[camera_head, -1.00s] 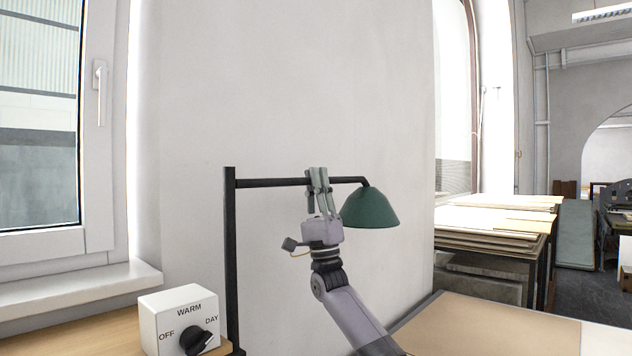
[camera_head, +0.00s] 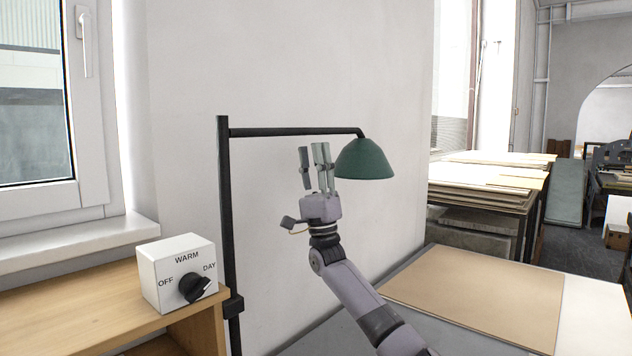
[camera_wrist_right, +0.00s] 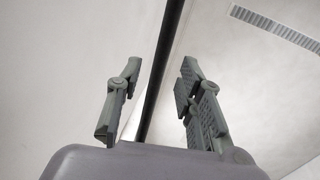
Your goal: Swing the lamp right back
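The lamp has a green shade (camera_head: 365,160) hanging from the right end of a black horizontal arm (camera_head: 280,132), which is fixed to a black upright post (camera_head: 226,220). My right gripper (camera_head: 314,152) is open just below the lamp arm, left of the shade, with its fingers pointing up. In the right wrist view the fingers (camera_wrist_right: 155,95) stand apart, and the black lamp arm (camera_wrist_right: 160,70) passes beyond and between them, with nothing gripped. My left gripper is not in view.
A white control box (camera_head: 180,270) with a black knob sits on a wooden shelf (camera_head: 80,310) at left. A tan board (camera_head: 475,290) lies on the grey table at right. Stacked boards (camera_head: 490,180) stand behind it. A pale wall is close behind the lamp.

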